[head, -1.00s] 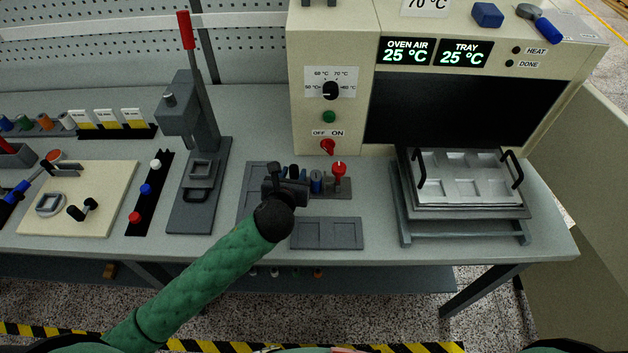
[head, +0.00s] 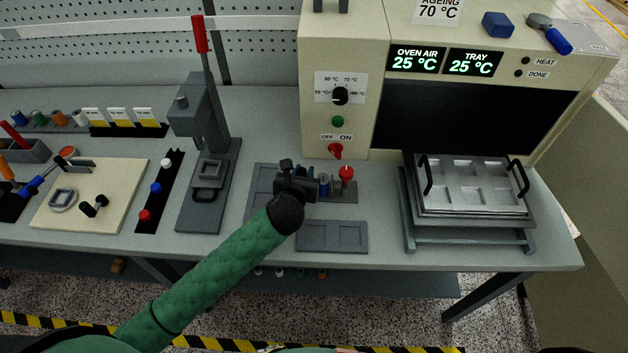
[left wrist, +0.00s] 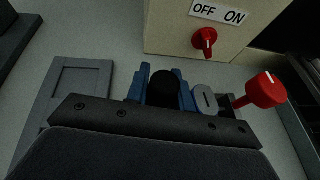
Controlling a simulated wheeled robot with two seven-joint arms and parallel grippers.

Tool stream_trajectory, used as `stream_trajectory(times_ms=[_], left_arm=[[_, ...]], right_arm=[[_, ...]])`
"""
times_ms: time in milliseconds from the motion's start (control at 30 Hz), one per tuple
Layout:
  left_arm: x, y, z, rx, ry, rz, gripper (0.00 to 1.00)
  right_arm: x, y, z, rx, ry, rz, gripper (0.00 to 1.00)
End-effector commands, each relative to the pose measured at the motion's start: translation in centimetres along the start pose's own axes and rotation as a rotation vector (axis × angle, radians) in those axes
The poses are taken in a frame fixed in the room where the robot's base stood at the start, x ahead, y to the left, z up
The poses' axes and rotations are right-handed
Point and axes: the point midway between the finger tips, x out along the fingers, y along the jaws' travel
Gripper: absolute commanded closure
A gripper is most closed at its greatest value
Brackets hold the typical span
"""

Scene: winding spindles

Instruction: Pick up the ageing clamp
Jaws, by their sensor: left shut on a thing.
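My left gripper (head: 298,184) is over the dark grey holder on the bench, in front of the oven. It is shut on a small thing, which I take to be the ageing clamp. In the left wrist view a black round knob (left wrist: 164,90) shows between blue upright pieces just beyond the dark gripper body. The gripper hides most of the held thing, so I cannot tell whether it is clear of the holder. A red-knobbed tool (head: 346,173) stands just right of the gripper; its red knob also shows in the left wrist view (left wrist: 265,90). My right gripper is not in view.
The oven (head: 335,60) stands behind, with a red OFF/ON switch (head: 335,151). A metal tray (head: 470,186) on a rack is at the right. A lever press (head: 205,140) stands to the left.

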Motion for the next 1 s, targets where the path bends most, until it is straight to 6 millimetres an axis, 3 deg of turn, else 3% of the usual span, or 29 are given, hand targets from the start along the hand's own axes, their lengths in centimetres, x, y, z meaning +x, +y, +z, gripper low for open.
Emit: stream_trajectory(times_ms=[233, 533, 767, 1000], left_arm=[[-0.4, 0.0, 1.1, 0.000, -0.004, 0.000, 1.00], [-1.5, 0.0, 3.8, -0.001, -0.005, -0.001, 1.00], [-2.8, -2.7, 4.9, -0.003, -0.005, -0.002, 1.00], [-4.8, -6.7, 6.7, -0.002, -0.006, -0.003, 1.00]], right_arm=[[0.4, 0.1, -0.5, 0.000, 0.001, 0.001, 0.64], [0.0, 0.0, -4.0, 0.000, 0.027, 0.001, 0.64], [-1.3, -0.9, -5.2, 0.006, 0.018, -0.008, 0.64], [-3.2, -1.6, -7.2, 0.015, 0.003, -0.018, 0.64]])
